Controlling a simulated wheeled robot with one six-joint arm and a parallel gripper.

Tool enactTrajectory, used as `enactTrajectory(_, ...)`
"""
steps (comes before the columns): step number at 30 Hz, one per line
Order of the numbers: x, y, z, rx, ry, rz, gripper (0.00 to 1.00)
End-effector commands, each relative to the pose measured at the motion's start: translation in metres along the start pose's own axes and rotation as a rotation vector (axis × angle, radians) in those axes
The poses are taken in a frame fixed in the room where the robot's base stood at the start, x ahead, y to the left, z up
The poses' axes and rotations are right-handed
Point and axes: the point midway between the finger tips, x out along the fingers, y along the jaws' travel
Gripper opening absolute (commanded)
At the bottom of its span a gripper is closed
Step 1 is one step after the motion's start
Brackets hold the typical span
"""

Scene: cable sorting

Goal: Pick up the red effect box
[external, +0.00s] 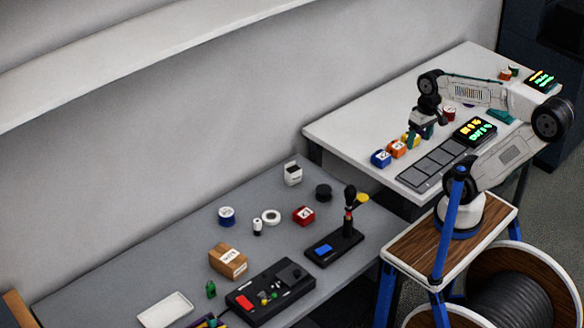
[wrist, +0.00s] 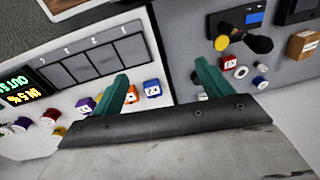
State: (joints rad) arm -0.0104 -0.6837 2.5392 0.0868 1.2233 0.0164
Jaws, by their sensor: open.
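A red box (external: 304,215) with a white label sits on the grey table, between a white ring and a black stand. It also shows in the wrist view (wrist: 229,62), just past my right finger. My gripper (external: 420,134) is open and empty above the white table, close to a row of small coloured boxes. In the wrist view its teal fingers (wrist: 162,70) are spread wide, with the gap between the two tables below them. The red box is well apart from the gripper.
Blue (external: 380,158) and orange (external: 397,148) boxes stand by a grey slotted panel (external: 432,164) on the white table. Around the red box are a white ring (external: 271,216), a black round piece (external: 323,192) and a tall black stand (external: 334,245).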

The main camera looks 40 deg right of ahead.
Motion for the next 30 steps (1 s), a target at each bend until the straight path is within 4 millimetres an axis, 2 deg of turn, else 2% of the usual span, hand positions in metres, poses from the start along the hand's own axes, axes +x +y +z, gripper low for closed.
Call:
enactTrajectory(11, 0.051, -0.11, -0.073, 0.309, -0.35, -0.403, 0.78)
enactTrajectory(17, 0.091, -0.164, -0.118, 0.546, -0.536, -0.566, 0.78)
enactTrajectory(20, 0.116, -0.189, -0.14, 0.68, -0.625, -0.63, 0.78)
enactTrajectory(24, 0.161, -0.217, -0.171, 0.886, -0.739, -0.699, 0.78)
enactTrajectory(30, 0.233, -0.245, -0.204, 1.177, -0.862, -0.757, 0.78)
